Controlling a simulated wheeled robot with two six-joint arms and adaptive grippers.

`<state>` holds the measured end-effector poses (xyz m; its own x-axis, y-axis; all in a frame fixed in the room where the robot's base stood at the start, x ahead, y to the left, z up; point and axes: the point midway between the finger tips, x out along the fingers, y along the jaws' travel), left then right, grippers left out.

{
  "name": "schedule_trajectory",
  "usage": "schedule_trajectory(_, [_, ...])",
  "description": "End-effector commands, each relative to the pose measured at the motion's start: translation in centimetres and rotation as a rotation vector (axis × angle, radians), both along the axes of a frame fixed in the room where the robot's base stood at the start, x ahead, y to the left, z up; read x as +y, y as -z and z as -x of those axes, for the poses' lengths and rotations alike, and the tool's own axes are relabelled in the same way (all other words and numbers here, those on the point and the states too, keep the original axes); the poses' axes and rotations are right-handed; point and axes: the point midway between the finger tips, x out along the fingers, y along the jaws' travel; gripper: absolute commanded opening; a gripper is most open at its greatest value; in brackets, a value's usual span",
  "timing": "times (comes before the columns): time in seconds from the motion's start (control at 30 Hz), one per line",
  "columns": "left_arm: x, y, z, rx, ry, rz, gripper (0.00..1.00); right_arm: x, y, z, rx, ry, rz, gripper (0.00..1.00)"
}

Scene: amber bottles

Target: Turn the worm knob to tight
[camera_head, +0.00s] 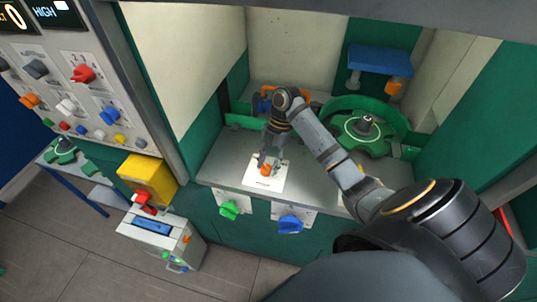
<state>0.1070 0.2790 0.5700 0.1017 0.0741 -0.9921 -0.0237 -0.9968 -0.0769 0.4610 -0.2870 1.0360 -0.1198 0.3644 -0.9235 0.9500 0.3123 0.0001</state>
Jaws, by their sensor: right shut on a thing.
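A small orange knob (265,170) sits on a white label plate (264,185) on the grey bench top; I take it to be the worm knob. The plate's lettering is too small to read. My right gripper (268,163) reaches down from above, its fingers shut on the orange knob and partly hiding it. The knob's pointer direction cannot be made out. My left gripper is not in view.
Green (229,210) and blue (290,224) knobs are on the bench front. A green geared wheel (362,134) stands at the right, below a blue block (384,61). A control panel (70,85) is at the left, above a yellow box (147,178).

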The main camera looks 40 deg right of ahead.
Motion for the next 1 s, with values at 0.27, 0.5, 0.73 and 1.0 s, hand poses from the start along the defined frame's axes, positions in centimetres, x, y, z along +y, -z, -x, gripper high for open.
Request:
schedule_trajectory(0.27, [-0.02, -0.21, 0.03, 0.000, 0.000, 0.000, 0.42, 0.04, 0.14, 0.07, 0.003, -0.013, 0.000, 0.06])
schedule_trajectory(0.5, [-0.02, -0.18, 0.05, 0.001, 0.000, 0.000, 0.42, 0.03, 0.15, 0.08, 0.004, -0.012, -0.001, 0.41])
schedule_trajectory(0.73, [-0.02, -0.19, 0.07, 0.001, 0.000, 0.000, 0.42, 0.01, 0.09, 0.03, 0.002, -0.012, 0.001, 0.60])
schedule_trajectory(1.0, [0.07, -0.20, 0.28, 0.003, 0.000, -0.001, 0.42, -0.28, -0.45, -0.05, -0.003, -0.011, 0.000, 0.60])
